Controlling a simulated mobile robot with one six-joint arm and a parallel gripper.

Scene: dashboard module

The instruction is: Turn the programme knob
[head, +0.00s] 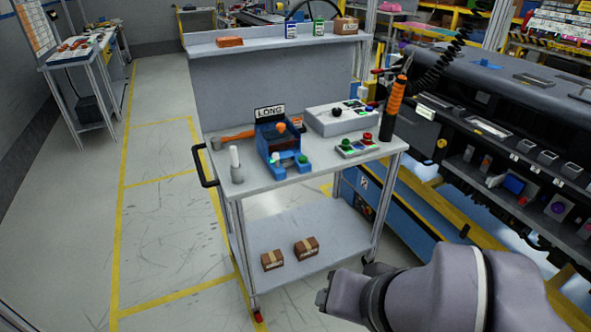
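A light grey control box (350,126) stands on the right half of the cart top. A round black knob (337,112) sits on its upper face, with smaller controls to its right; the knob's pointing direction is too small to tell. A sign reading "LONG" (270,112) stands above a blue fixture (278,147) left of the box. My gripper (323,299) is at the bottom of the head view, in front of the cart and well below and apart from the knob. Its fingers are small and dark, and their opening cannot be made out.
A button pad (357,147) with green and red buttons lies before the box. An orange-handled tool (395,98) stands upright at the right. An orange-handled hammer (231,138) and white cylinder (235,160) are at left. A dashboard module (490,110) stands right of the cart (225,184).

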